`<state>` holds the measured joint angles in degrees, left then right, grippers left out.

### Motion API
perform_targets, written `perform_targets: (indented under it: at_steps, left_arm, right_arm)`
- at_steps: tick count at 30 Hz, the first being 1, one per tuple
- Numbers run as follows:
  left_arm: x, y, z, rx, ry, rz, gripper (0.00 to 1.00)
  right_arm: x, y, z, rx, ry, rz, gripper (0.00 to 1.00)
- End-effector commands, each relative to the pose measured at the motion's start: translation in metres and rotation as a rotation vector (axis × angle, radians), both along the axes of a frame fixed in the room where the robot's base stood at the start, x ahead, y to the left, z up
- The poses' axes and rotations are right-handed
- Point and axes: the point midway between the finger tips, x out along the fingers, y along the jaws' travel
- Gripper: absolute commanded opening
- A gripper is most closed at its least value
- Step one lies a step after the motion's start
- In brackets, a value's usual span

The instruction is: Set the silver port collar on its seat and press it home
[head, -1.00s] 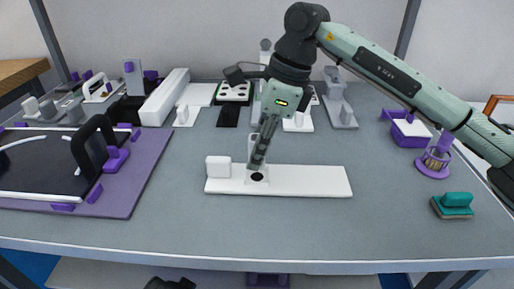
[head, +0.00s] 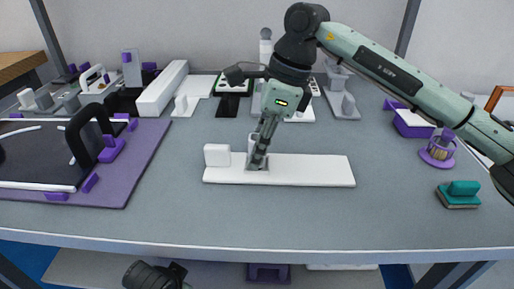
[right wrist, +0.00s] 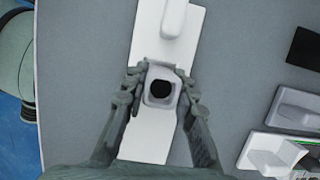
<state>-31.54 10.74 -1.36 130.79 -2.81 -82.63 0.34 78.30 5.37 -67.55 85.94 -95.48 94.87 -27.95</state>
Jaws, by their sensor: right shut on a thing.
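The silver port collar (right wrist: 159,87) is a pale square block with a round dark opening, seen from above in the right wrist view. My right gripper (right wrist: 160,91) is shut on it, one finger on each side. In the head view the right gripper (head: 259,160) points down at the white base plate (head: 310,170) and partly hides the collar. The collar is over the small grey seat (right wrist: 146,66), whose edge shows around it. I cannot tell whether it is fully down. My left gripper's fingers are not visible.
A white upright block (head: 217,155) stands at the plate's left end. A purple tray with a dark panel (head: 40,155) lies at left. Several fixtures line the back. A teal brush (head: 460,194) and a purple holder (head: 438,152) are at right. The front of the table is clear.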

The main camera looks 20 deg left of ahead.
Motion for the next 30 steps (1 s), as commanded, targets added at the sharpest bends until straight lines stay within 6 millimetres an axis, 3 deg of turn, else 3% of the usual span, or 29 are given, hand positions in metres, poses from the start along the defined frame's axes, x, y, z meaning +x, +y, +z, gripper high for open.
perform_targets:
  at_steps: [30]
  left_arm:
    - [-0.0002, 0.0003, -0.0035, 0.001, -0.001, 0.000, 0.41]
  right_arm:
    - [0.0000, -0.0001, -0.0001, 0.000, 0.000, 0.000, 0.00]
